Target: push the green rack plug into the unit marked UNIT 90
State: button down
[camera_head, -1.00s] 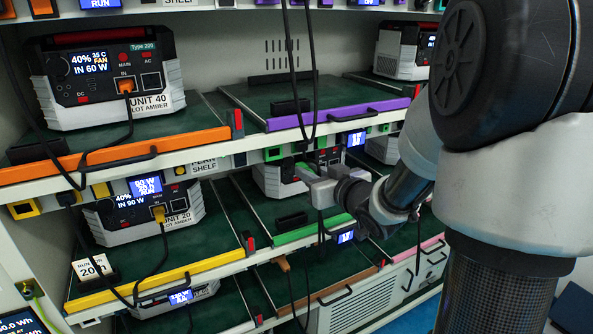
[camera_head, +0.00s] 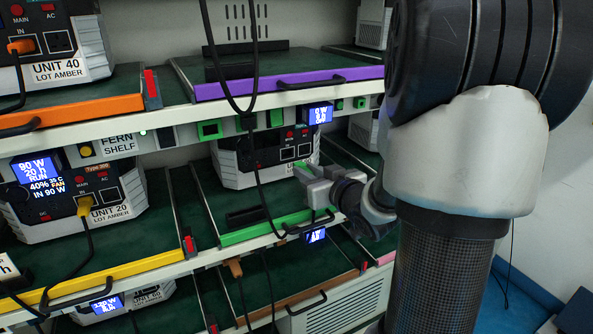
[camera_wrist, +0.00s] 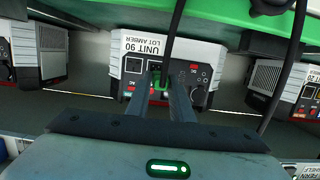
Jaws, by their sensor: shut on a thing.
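The plug also shows as a small green piece at the fingertips in the head view (camera_head: 300,168). The plug is at the unit's sockets. Whether it is seated or just in front, I cannot tell.
Dark cables hang in front of the shelf, one (camera_head: 258,170) across UNIT 90. A green shelf edge (camera_head: 262,229) with a black handle lies below. UNIT 20 (camera_head: 70,190) with a yellow plug stands to the left. Another unit's side (camera_wrist: 40,50) is close by in the wrist view.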

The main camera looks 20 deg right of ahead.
aim_at(304, 165)
jog(key=shift+w+d+f, duration=0.2)
jog(key=shift+d+f, duration=0.1)
jog(key=shift+d, duration=0.1)
jog(key=shift+r+b+x, duration=0.15)
jog(key=shift+r+x, duration=0.05)
jog(key=shift+x, duration=0.75)
jog(key=shift+r+b+x, duration=0.15)
jog(key=shift+r+x, duration=0.05)
jog(key=shift+x, duration=0.7)
jog(key=shift+r+b+x, duration=0.15)
jog(key=shift+r+x, duration=0.05)
jog(key=shift+x, duration=0.75)
jog(key=shift+w, duration=0.1)
jog(key=c, duration=2.2)
grip_release()
grip_shut()
